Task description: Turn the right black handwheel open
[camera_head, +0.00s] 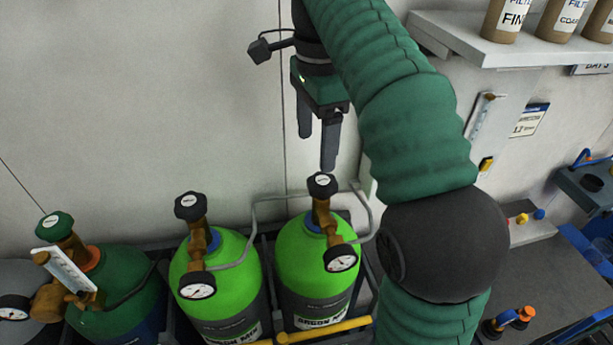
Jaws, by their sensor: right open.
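The right black handwheel (322,185) tops the brass valve of the right bright green cylinder (309,262). A second black handwheel (190,206) tops the bright green cylinder (218,272) to its left. My right gripper (317,150) is open and empty, with its two dark fingers pointing down. It shows just above the right handwheel, with the longer-looking finger tip close to it in the picture. I cannot tell the exact gap in depth. My green-sleeved right arm covers what lies to the right of that cylinder. My left gripper is not in view.
A darker green cylinder (118,284) with a green handwheel (55,226) stands at the left. Gauges (341,258) and bent grey pipes sit by the valves. A yellow bar (318,331) crosses in front. A shelf (492,53) with containers hangs at upper right; a grey bench (545,275) stands below.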

